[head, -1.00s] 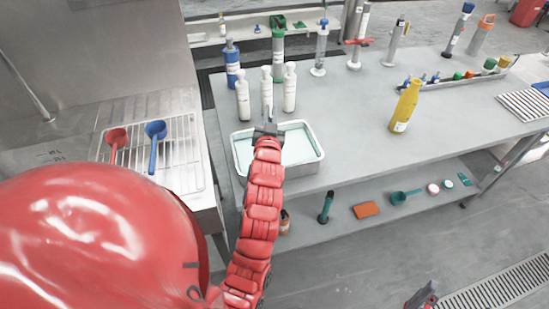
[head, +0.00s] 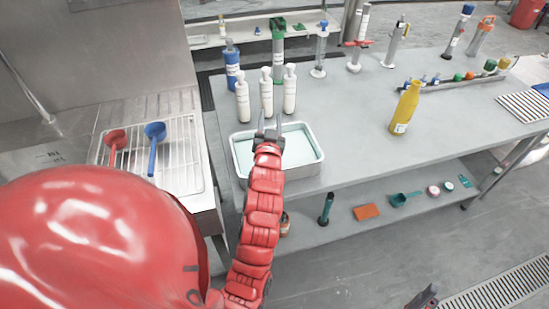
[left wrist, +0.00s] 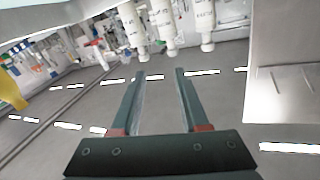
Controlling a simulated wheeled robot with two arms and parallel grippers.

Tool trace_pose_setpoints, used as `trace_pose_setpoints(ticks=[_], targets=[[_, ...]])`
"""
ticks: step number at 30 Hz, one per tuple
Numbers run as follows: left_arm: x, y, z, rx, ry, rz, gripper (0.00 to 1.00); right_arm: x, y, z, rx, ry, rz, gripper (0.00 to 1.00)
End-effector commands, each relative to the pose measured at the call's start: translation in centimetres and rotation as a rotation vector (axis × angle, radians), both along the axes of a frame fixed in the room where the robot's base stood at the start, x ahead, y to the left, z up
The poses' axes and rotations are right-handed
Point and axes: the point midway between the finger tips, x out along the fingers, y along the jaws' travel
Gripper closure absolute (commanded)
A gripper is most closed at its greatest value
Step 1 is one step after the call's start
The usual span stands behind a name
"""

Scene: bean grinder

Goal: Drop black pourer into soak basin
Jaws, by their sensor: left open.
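The soak basin (head: 309,167) is a white rectangular tray with pale greenish liquid, near the front left of the grey table in the head view. My left gripper (head: 270,121) is above the basin, its two fingers apart and pointing toward the back. In the left wrist view the same gripper (left wrist: 160,75) is open with nothing between its fingers. I cannot make out a black pourer in either view; part of the basin is hidden behind my left gripper and arm. A dark tip (head: 425,297) at the lower right of the head view may be my right gripper, mostly out of frame.
Several white bottles (head: 266,92) stand just behind the basin, with a blue bottle (head: 232,65) beyond. A yellow bottle (head: 404,109) stands to the right. A red scoop (head: 115,142) and a blue scoop (head: 154,142) lie on the rack at left. The table's middle is clear.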

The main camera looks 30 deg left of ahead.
Motion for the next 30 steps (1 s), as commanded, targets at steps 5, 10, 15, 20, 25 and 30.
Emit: trace_pose_setpoints(ticks=[5, 10, 15, 20, 25, 30], targets=[[-2.5, -1.6, -0.5, -0.003, 0.002, -0.002, 0.56, 0.0, 0.0, -1.0, 0.000, 0.000, 0.000, 0.00], [-5.8, -3.8, 0.0, -0.005, 0.005, -0.005, 0.56, 0.0, 0.0, -0.5, 0.000, 0.000, 0.000, 0.00], [-8.8, -5.5, 0.5, -0.008, 0.011, -0.002, 0.56, 0.0, 0.0, 2.4, 0.000, -0.001, 0.000, 0.00], [-10.8, -6.7, 0.2, -0.008, 0.005, -0.001, 0.56, 0.0, 0.0, 3.7, 0.000, 0.000, 0.000, 0.00], [-12.4, -7.6, 0.0, -0.008, 0.004, -0.001, 0.56, 0.0, 0.0, 4.8, 0.000, 0.000, 0.000, 0.00], [-13.5, -8.3, 0.0, -0.007, 0.000, 0.001, 0.56, 0.0, 0.0, 5.4, 0.000, 0.000, 0.000, 0.00]])
